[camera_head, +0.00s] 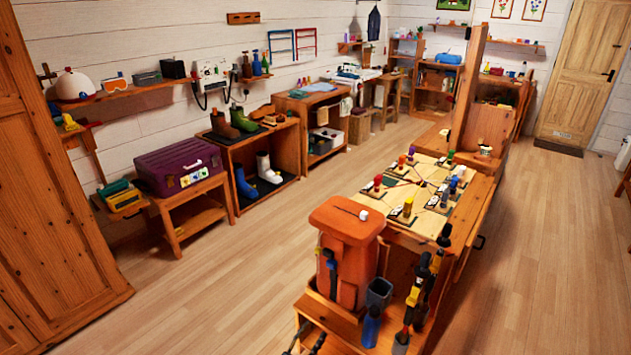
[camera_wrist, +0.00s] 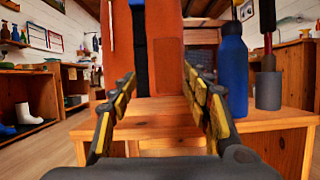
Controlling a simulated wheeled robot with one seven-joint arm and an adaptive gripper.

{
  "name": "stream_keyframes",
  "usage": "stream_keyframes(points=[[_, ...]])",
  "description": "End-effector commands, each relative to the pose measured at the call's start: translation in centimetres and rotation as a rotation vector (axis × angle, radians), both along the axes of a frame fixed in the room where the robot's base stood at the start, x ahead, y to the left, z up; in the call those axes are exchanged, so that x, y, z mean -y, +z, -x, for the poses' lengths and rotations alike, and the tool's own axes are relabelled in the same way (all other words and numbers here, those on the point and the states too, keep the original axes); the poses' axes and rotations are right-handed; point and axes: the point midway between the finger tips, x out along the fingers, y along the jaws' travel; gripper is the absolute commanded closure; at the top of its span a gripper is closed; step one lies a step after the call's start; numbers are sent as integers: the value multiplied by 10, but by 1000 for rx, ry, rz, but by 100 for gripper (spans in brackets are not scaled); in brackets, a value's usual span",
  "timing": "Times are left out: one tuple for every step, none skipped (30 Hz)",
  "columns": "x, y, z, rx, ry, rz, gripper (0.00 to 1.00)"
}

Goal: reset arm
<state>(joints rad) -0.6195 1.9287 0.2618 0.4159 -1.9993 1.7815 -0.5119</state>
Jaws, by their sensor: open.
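My gripper (camera_wrist: 160,80) is open and empty in the wrist view, its two dark fingers with yellow pads spread apart. An orange backpack (camera_wrist: 165,60) with a dark strap stands straight ahead, beyond the fingertips. In the head view, what look like the dark fingertips of my gripper (camera_head: 306,339) show at the bottom edge, in front of the wooden bench end. The orange backpack (camera_head: 350,235) stands upright on that bench. Most of my arm is out of view.
A blue bottle (camera_wrist: 232,70) and a grey cup (camera_wrist: 268,90) stand close to the right of the fingers. A bench top with game pieces (camera_head: 395,212) extends behind. Open floor (camera_head: 240,280) lies left.

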Motion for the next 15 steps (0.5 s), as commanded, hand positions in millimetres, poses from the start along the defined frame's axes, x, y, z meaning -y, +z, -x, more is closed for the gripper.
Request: stream_keyframes(points=[[8, -12, 3, -36, -18, -24, 52], [14, -19, 4, -62, -33, -46, 52], [22, -28, 6, -95, -56, -78, 52], [27, -33, 8, -115, -75, -104, 52], [33, -37, 10, -137, -95, -131, 52], [40, -41, 12, -163, -124, -170, 52], [45, -42, 13, -180, -147, -199, 52], [50, -43, 15, -195, -170, -229, 52], [57, -43, 17, -213, -203, -267, 52], [61, -41, 19, -224, -227, -299, 52], [66, -39, 21, -234, -252, -330, 52], [72, -35, 23, -245, -288, -374, 52], [76, -31, 26, -252, -316, -409, 52], [80, -27, 29, -258, -344, -444, 52], [85, -19, 32, -262, -381, -492, 52]])
